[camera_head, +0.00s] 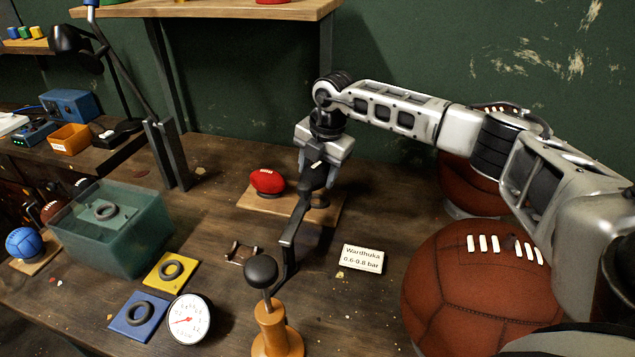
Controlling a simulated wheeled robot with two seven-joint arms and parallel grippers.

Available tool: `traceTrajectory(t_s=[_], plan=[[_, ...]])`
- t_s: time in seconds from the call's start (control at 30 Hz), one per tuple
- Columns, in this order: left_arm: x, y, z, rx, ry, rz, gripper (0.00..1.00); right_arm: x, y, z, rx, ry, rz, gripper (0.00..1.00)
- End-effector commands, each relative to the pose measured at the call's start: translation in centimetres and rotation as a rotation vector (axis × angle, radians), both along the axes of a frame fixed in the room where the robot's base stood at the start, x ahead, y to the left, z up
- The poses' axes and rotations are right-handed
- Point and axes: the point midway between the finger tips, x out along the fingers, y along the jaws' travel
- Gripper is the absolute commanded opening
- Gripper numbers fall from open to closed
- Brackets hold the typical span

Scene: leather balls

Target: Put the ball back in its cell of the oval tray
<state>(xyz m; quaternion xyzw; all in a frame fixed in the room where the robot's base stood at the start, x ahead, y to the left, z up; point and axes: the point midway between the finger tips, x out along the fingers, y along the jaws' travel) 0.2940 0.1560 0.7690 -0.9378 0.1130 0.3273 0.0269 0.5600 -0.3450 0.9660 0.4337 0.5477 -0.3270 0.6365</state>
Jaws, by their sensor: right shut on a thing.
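My right gripper (314,181) points down over a small wooden board (276,206) near the table's middle. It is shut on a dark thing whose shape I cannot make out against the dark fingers. A red laced ball (267,181) rests on the left part of this board, beside the gripper. A dark ring partly shows on the board below the gripper. No oval tray can be made out for certain. My left gripper is not in view.
A black bent bar (289,242) and a black-knobbed wooden stand (270,318) rise in front of the gripper. Large brown balls (468,290) fill the right. A teal bin (115,235), a blue ball (25,243), ring plates and a gauge (189,318) are left. A label card (362,259) lies centre-right.

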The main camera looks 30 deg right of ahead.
Motion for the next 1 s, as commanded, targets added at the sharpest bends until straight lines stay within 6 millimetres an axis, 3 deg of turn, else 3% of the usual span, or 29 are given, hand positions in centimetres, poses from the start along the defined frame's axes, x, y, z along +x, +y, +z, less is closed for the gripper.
traceTrajectory(t_s=[0.3, 0.7, 0.73, 0.8, 1.0], plan=[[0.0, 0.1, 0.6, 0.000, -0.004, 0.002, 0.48, 0.0, 0.1, -3.6, 0.001, 0.002, 0.002, 0.25], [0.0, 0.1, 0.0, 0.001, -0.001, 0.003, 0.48, 0.0, 0.0, -4.3, 0.001, 0.000, 0.002, 0.25], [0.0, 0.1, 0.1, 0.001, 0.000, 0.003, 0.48, 0.0, 0.0, -4.2, 0.000, 0.001, 0.002, 0.59], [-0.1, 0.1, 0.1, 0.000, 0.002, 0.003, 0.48, 0.0, 0.0, -4.2, 0.000, 0.001, 0.002, 0.76], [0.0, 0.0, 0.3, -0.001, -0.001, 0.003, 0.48, 0.0, 0.0, -4.2, 0.000, 0.001, 0.002, 0.76]])
